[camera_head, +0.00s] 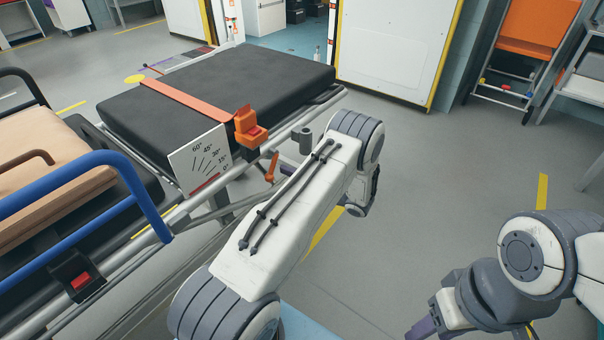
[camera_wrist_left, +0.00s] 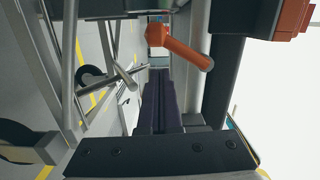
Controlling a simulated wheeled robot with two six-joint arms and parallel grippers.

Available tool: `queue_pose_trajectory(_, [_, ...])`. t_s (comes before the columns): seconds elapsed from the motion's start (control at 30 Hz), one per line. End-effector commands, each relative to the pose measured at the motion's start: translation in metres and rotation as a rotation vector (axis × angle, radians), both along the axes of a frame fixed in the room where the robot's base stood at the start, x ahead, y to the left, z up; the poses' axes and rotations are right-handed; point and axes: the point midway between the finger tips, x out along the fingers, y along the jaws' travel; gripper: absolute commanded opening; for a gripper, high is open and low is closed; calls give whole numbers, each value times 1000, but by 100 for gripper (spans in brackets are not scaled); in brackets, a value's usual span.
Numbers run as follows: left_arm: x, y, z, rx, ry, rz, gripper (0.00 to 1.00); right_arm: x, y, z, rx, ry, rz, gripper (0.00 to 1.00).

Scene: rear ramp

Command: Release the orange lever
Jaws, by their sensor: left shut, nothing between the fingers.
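The orange lever (camera_head: 272,168) hangs from the side rail of the stretcher, below and right of the white angle scale. In the left wrist view the lever (camera_wrist_left: 185,48) slants across just beyond and right of the purple fingertips. My left gripper (camera_wrist_left: 157,80) is shut with nothing in it; I cannot tell whether it touches the lever.
The stretcher carries a black mattress (camera_head: 222,85) with an orange strap and buckle (camera_head: 248,127). The angle scale (camera_head: 200,160) and a blue side rail (camera_head: 95,160) stand along its near side. Metal tubes (camera_wrist_left: 70,60) crowd the left wrist view. Open floor lies to the right.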

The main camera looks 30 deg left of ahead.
Motion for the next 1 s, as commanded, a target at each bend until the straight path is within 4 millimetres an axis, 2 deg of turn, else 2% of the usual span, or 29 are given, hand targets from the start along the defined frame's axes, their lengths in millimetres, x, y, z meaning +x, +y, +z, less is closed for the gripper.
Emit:
queue_pose_trajectory(0.1, [-12, 3, -1, 0, 1, 1, 0, 0, 0, -2, 0, 0, 0, 50])
queue_pose_trajectory(0.23, [-18, 4, -1, 0, 0, 1, 0, 0, 0, -2, 0, 0, 0, 50])
queue_pose_trajectory(1.0, [-23, 4, 0, 5, 61, 1, 0, 0, 0, 3, 0, 0, 0, 50])
